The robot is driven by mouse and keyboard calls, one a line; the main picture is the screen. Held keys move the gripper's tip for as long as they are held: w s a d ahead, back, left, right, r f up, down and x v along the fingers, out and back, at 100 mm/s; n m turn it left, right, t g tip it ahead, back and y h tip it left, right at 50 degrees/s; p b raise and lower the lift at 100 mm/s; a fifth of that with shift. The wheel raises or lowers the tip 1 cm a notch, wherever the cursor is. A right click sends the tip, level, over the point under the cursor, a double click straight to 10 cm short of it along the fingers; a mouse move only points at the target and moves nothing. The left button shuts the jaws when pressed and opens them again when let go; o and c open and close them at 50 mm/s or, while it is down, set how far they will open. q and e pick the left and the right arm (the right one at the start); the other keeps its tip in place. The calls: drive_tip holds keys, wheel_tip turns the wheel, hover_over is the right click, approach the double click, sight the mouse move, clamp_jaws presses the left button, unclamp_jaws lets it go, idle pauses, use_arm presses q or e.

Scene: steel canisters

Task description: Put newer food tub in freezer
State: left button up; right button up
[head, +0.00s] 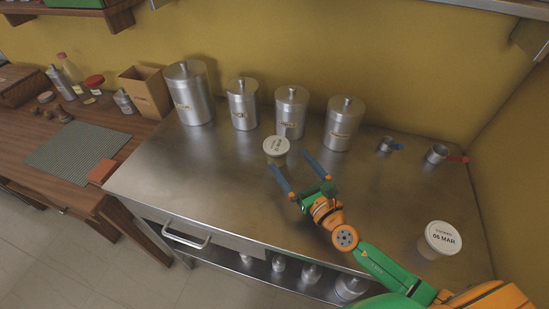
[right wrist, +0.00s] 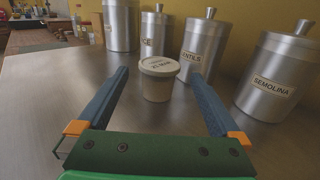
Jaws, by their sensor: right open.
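Two pale food tubs with white lids stand on the steel counter (head: 225,180). One tub (head: 277,150) is near the middle, in front of the canisters; the date on its lid is too small to read surely. It also shows in the right wrist view (right wrist: 157,88). The other tub (head: 438,240) is at the right front, its lid reading "COOKED" and what looks like 06 MAR. My right gripper (head: 290,162) is open and empty, its blue fingers pointing at the middle tub, which shows just ahead of the fingertips. My left gripper is not in view. No freezer is seen.
Several steel canisters line the back of the counter, among them one labelled SEMOLINA (right wrist: 280,78). Two small steel cups (head: 385,145) (head: 436,154) with coloured handles stand at the back right. A wooden table (head: 85,125) with a green mat (head: 77,146) adjoins on the left.

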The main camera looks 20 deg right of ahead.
sight(283, 154)
drive_tip(key=shift+w+f+b, duration=0.1)
drive_tip(key=shift+f+b, duration=0.2)
drive_tip(key=shift+f, duration=0.55)
drive_tip(key=w, duration=0.3)
drive_tip(key=w+a, duration=0.1)
drive_tip(key=w, duration=0.3)
drive_tip(key=shift+a+r, duration=0.2)
